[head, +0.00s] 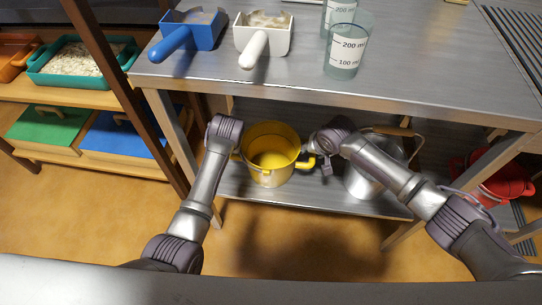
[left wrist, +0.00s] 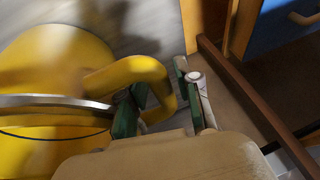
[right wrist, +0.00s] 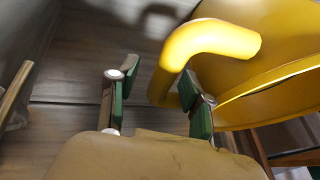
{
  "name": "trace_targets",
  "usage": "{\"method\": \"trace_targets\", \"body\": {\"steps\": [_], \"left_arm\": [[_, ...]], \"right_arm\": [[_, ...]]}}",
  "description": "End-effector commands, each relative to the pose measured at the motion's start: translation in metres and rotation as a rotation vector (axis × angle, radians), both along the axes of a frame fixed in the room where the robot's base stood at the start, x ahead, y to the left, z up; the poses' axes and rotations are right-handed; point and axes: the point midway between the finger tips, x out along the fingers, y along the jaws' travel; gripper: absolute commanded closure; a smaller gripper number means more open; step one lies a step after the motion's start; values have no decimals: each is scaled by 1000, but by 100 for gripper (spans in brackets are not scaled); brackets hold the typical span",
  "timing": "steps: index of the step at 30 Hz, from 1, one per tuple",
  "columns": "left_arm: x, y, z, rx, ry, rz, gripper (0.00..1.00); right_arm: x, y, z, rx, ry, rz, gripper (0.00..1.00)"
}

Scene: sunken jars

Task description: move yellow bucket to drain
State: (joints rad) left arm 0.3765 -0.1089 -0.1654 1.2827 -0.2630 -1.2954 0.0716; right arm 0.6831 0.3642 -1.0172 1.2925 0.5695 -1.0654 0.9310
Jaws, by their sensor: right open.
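The yellow bucket (head: 270,150) stands upright on the lower shelf of the metal table, with a handle on each side. My left gripper (head: 232,153) is at its left handle. In the left wrist view the handle (left wrist: 135,72) passes between the fingers (left wrist: 163,108); I cannot tell whether they press on it. My right gripper (head: 314,150) is open at the right handle; in the right wrist view that handle (right wrist: 210,40) lies close to the right-hand finger (right wrist: 158,100). A slotted grate (head: 522,240) shows low at the right edge; I cannot tell whether it is the drain.
A metal pail (head: 372,180) stands right of the bucket, behind my right arm. A red pot (head: 500,185) is farther right. Scoops (head: 190,32) and beakers (head: 348,52) stand on the tabletop (head: 420,70) above. Table legs flank the shelf; the floor in front is clear.

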Motion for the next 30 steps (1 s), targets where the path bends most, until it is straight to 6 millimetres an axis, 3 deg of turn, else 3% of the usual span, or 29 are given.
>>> {"method": "trace_targets", "body": {"steps": [2,8,11,23,30], "left_arm": [[0,0,0,0,0,0,67],[0,0,0,0,0,-1,100],[0,0,0,1,0,-1,100],[0,0,1,1,0,-1,100],[0,0,17,1,0,-1,100]], "right_arm": [[0,0,0,0,0,0,50],[0,0,0,0,0,0,84],[0,0,0,0,0,0,100],[0,0,1,0,-1,-1,100],[0,-1,17,-1,-1,-1,100]]}}
